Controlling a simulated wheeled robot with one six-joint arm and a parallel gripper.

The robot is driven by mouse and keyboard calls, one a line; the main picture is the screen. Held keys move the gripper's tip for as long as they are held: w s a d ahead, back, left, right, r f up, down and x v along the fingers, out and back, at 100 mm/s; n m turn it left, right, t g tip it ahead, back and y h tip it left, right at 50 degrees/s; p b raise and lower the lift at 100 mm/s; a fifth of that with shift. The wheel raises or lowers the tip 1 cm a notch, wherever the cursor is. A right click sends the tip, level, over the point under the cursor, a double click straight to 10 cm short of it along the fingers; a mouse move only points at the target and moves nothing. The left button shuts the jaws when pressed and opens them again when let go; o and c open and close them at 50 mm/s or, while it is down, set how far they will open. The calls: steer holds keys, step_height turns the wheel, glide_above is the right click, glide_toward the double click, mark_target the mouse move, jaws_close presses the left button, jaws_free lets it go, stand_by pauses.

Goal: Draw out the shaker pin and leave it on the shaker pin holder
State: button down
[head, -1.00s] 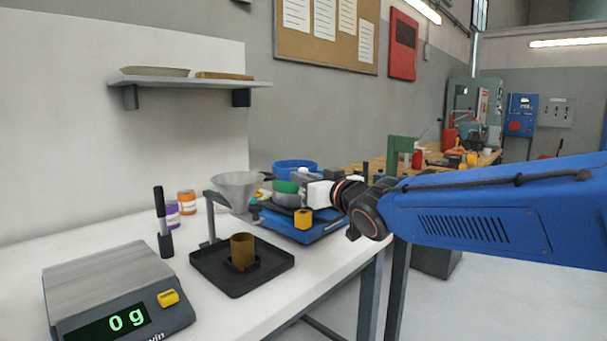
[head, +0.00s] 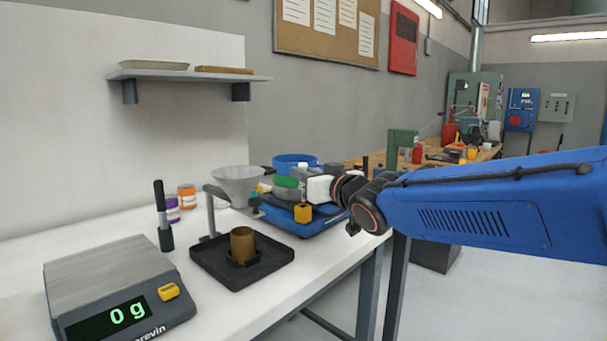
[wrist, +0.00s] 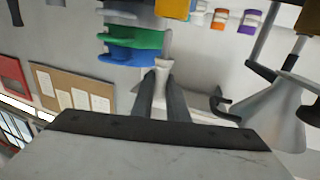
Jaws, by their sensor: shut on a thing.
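My gripper (head: 303,184) is at the blue shaker (head: 318,225), beside its green part (head: 286,182). In the wrist view its two grey fingers (wrist: 164,80) are shut on a small pale piece, which I take to be the shaker pin (wrist: 164,65). The fingers hide most of the pin, and I cannot tell whether it is still seated in the shaker. The green and blue shaker parts lie just left of the fingertips in the wrist view. I cannot clearly make out the shaker pin holder.
A funnel on a stand (head: 237,183) is left of the shaker, above a black tray (head: 225,280) with a brass cup (head: 242,243). A scale (head: 110,285) reading 0 g is at front left. A black-handled tool (head: 160,205) and jars (head: 187,196) stand behind. A yellow block (head: 303,212) is at the shaker.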

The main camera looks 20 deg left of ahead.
steer(key=shift+f, duration=2.3)
stand_by(0.5)
steer(key=c, duration=1.7)
jaws_free()
steer(key=shift+o, duration=0.2)
steer(key=v, duration=1.7)
steer(key=shift+d, duration=0.2)
